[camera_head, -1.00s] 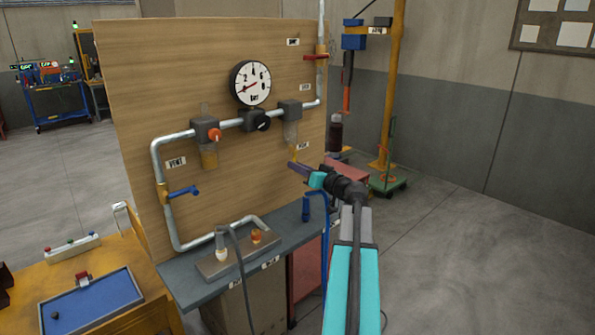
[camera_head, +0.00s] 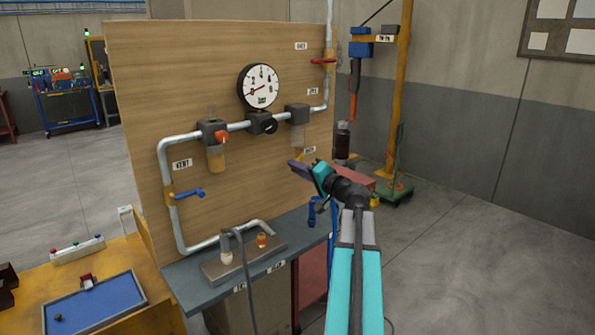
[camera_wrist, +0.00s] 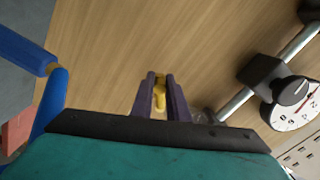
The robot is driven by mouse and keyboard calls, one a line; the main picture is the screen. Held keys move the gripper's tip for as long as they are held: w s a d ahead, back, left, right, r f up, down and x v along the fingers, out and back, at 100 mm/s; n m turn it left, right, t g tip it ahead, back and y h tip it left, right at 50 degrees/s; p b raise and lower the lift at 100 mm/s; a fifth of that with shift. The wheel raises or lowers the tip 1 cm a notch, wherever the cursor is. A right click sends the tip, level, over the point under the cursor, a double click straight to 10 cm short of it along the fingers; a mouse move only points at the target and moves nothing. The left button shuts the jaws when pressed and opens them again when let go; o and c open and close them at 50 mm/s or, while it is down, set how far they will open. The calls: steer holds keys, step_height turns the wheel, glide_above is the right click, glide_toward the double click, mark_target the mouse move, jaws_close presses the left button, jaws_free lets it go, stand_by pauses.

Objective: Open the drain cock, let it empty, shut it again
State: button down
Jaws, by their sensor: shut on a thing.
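The drain cock (camera_head: 298,154) is a small yellow piece under the clear bowl (camera_head: 297,136) of the right-hand dark unit on the pipe. My gripper (camera_head: 297,166) reaches it from the right, in front of the wooden board. In the wrist view its purple fingers (camera_wrist: 160,98) are closed around the yellow cock (camera_wrist: 160,88), whose end shows between them. The fingers hide much of the cock, so I cannot tell whether it is open or shut. No flowing liquid is visible.
A round gauge (camera_head: 258,86) and black knob (camera_head: 262,123) sit left of the cock. A blue-handled valve (camera_head: 188,193) is at lower left, and a red-handled valve (camera_head: 323,61) at upper right. A grey shelf (camera_head: 210,288) runs below. Open floor lies right.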

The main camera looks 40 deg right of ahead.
steer(key=m, duration=0.1)
steer(key=r+m+p, duration=0.1)
steer(key=m, duration=0.1)
steer(key=r+m+p, duration=0.1)
steer(key=shift+a, duration=0.3)
steer(key=shift+a+r+m+p, duration=0.15)
steer(key=shift+m+p, duration=0.15)
steer(key=shift+m, duration=0.3)
steer(key=shift+d+r+m+p, duration=0.15)
steer(key=shift+m+p, duration=0.15)
steer(key=shift+m, duration=0.3)
steer(key=shift+a+r+m+p, duration=0.15)
steer(key=shift+m+p, duration=0.15)
steer(key=shift+m, duration=0.3)
steer(key=c, duration=1.7)
jaws_free()
steer(key=shift+s, duration=0.1)
steer(key=s, duration=0.4)
steer(key=s+b, duration=0.1)
steer(key=s, duration=0.4)
steer(key=s+a+b, duration=0.1)
steer(key=s, duration=0.3)
steer(key=shift+s, duration=0.25)
steer(key=shift+s, duration=0.1)
